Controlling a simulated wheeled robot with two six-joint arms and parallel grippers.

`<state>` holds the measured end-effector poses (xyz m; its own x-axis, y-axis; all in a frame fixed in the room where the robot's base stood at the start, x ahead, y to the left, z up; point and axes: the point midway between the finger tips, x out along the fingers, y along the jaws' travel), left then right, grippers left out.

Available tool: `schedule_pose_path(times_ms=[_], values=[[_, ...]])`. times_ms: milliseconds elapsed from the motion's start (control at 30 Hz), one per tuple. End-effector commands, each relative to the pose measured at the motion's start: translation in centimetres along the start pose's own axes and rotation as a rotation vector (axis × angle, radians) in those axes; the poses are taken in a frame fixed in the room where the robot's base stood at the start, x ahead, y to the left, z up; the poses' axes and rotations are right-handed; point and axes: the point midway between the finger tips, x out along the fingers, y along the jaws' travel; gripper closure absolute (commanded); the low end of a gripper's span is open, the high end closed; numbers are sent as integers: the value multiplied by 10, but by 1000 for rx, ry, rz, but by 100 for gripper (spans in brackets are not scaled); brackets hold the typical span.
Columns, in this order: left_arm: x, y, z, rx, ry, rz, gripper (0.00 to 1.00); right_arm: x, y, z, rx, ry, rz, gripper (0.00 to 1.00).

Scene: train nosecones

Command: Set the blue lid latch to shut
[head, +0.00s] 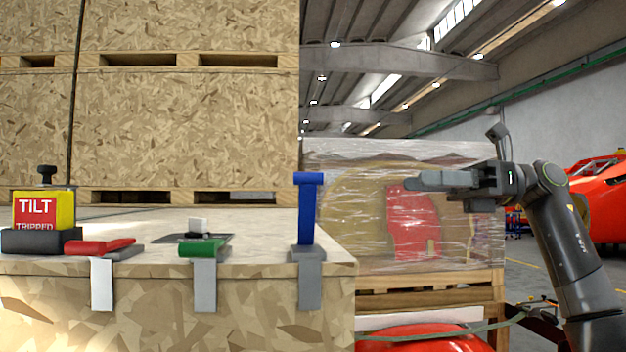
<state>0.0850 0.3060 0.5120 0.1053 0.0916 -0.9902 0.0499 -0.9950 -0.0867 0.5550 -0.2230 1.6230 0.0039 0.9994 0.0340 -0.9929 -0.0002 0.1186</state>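The blue lid latch (308,215) stands upright on its grey hinge plate (311,280) at the right front corner of the wooden crate lid (150,222). Its wide blue top end points up. My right gripper (424,180) is to the right of the blue latch, apart from it, with its fingers pointing left. I see the fingers from the side, so their opening does not show. Nothing shows held in it. My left gripper is out of view.
A red latch (98,246) and a green latch (201,248) lie flat along the same edge. A tilt indicator box (45,210) reading "TRIPPED" stands at left. A wrapped pallet load (360,205) is behind my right gripper. Tall crates (190,125) stand behind.

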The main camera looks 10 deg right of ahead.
Motion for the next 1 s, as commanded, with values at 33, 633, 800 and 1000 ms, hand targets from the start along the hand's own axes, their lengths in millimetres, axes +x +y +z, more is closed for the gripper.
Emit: schedule_pose_path(times_ms=[33, 633, 800, 1000], values=[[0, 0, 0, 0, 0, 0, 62, -1, 4, 3, -12, 18, -1, 62], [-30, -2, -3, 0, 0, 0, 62, 95, 7, 3, -20, 36, 5, 62], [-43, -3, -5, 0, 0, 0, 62, 130, 7, 2, -20, 36, 5, 62], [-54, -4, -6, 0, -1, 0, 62, 160, 6, 0, -19, 35, 3, 62]])
